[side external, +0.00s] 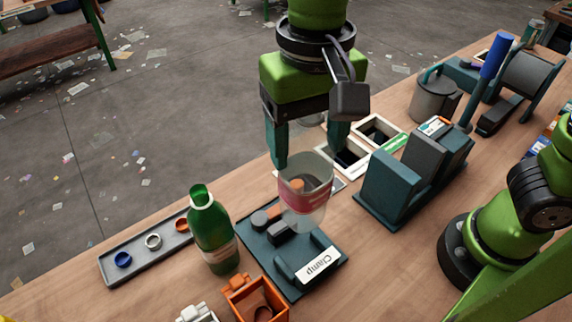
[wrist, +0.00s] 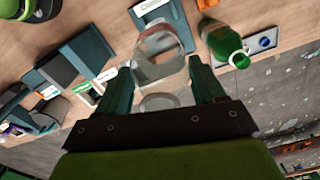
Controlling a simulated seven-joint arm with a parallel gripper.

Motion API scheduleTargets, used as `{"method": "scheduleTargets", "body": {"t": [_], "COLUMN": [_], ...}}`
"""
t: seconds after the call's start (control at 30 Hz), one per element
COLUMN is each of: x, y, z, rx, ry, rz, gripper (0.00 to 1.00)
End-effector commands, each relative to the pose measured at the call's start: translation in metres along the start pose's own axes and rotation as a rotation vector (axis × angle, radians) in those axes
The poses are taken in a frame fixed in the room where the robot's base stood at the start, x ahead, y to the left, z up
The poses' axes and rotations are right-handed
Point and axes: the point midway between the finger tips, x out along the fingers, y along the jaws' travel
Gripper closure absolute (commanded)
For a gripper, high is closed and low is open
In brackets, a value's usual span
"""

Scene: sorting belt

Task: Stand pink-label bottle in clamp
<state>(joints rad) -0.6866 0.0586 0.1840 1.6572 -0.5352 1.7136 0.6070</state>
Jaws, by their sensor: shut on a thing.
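The pink-label bottle (side external: 305,201) is clear, with a wide open top and a pink band. My gripper (side external: 307,160) is shut on it near its top and holds it close to upright, slightly tilted. In the wrist view the clear bottle (wrist: 160,62) shows between the fingers of my gripper (wrist: 162,85).
A green bottle (side external: 212,235) stands left of the clamp, by a grey tray (side external: 177,247) with small rings. An orange bin (side external: 258,299) is at the front. A teal fixture (side external: 385,190) and white-framed openings (side external: 375,131) lie to the right. A grey canister (side external: 432,98) stands farther back.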

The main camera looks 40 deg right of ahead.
Motion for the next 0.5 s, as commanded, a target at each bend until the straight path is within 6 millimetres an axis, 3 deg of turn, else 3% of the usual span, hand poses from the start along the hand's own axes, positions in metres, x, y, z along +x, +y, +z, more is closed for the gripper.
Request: {"method": "scheduleTargets", "body": {"t": [0.5], "x": [0.064], "y": [0.001], "z": [0.0], "rx": [-0.001], "ry": [-0.002], "rz": [0.002], "gripper": [0.74]}}
